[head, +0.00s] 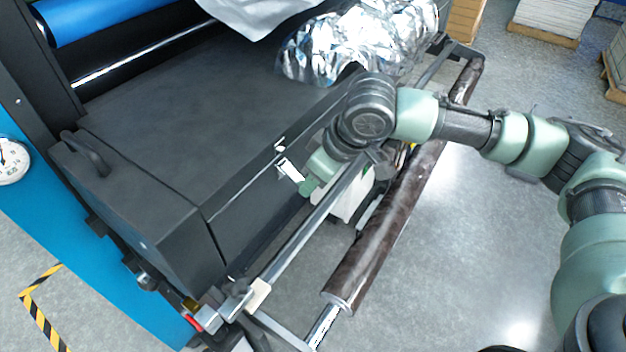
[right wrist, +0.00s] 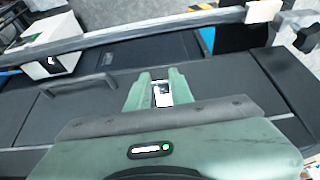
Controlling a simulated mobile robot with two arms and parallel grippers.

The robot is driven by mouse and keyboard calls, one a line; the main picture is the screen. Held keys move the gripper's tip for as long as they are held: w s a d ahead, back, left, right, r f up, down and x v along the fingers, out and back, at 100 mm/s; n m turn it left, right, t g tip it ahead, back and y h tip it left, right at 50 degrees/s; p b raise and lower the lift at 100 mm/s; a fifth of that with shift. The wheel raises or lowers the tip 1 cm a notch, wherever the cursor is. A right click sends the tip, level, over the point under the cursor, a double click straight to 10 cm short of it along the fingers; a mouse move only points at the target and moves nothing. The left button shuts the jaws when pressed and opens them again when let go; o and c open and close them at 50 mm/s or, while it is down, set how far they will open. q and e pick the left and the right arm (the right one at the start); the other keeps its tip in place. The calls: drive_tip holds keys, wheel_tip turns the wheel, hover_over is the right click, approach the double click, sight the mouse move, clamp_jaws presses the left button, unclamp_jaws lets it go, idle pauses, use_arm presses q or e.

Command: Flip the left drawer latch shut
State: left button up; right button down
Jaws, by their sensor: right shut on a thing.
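The left drawer latch (head: 290,169) is a small pale metal plate on the side of the black machine bed. It stands out at a slant beside a small pale catch (head: 280,146) near the bed's top edge. My right gripper (head: 307,187) is at the latch, its green fingers pointing toward the black side. In the right wrist view, the fingers (right wrist: 157,88) are closed around the pale latch plate (right wrist: 162,94). The fingers hide part of the latch. My left gripper is in neither view.
A metal rail (head: 300,235) and a dark brown roll (head: 385,230) run along the machine's side, close to my right arm. Crumpled silver film (head: 350,42) lies on the bed behind the wrist. Grey floor (head: 470,260) is clear to the right.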

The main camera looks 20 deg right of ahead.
drive_tip(key=f+t+y+b, duration=0.2)
drive_tip(key=b, duration=0.4)
drive_tip(key=w+a+f+t+y+b, duration=0.1)
drive_tip(key=t+y+b, duration=0.1)
drive_tip(key=b, duration=0.4)
drive_tip(key=w+f+t+y+b, duration=0.1)
drive_tip(key=f+t+y+b, duration=0.1)
drive_tip(key=t+b, duration=0.2)
drive_tip(key=shift+w+a+f+b, duration=0.2)
drive_tip(key=shift+a+f+b, duration=0.2)
drive_tip(key=shift+b, duration=0.85)
drive_tip(key=shift+w+r+t+y+b, duration=0.1)
drive_tip(key=shift+t+y+b, duration=0.3)
drive_tip(key=shift+b, duration=0.15)
drive_tip(key=shift+w+a+r, duration=0.1)
drive_tip(key=shift+r, duration=0.2)
drive_tip(key=c, duration=1.2)
unclamp_jaws()
drive_tip(key=shift+c, duration=0.2)
drive_tip(key=shift+a+f, duration=0.1)
drive_tip(key=shift+f, duration=0.1)
